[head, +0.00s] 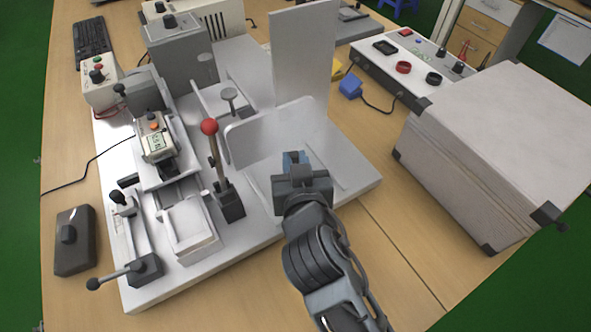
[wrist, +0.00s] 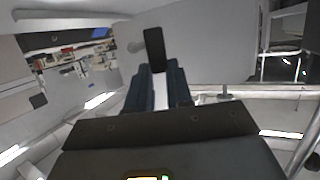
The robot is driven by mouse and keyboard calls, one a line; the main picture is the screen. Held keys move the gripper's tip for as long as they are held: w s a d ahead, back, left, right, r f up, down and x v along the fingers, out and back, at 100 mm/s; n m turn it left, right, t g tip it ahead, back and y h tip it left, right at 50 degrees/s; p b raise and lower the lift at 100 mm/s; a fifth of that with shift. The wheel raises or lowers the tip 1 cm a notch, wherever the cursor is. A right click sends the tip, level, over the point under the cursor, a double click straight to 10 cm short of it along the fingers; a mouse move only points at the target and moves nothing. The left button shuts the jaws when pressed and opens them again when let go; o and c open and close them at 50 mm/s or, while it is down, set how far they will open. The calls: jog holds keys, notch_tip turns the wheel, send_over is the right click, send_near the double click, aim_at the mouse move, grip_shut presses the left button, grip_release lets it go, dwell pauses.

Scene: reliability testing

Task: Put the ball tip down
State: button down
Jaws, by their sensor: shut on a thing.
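My gripper (head: 294,160) is over the right part of the white test fixture (head: 350,172), near its upright clear panel (head: 258,135). In the wrist view its two dark blue fingers (wrist: 159,72) are shut on a small dark, flat-looking piece (wrist: 157,48) that sticks out past the fingertips. Something pale shows between the fingers. I cannot clearly make out a ball on the held piece, and in the head view my own gripper hides it. A lever with a red ball (head: 209,127) stands upright on the fixture, left of my gripper and apart from it.
A small device with a display (head: 157,145) sits on the fixture's left side. A tall white plate (head: 302,55) stands behind my gripper. A large grey case (head: 490,150) is on the right, and a control box (head: 400,62) is behind. Bare table lies between fixture and case.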

jog(key=shift+f, duration=1.6)
jog(key=shift+f, duration=0.1)
jog(key=c, duration=1)
grip_release()
jog(key=shift+r, duration=0.2)
jog(key=b+v, duration=0.2)
jog(key=v, duration=1)
jog(key=shift+s+f, duration=0.1)
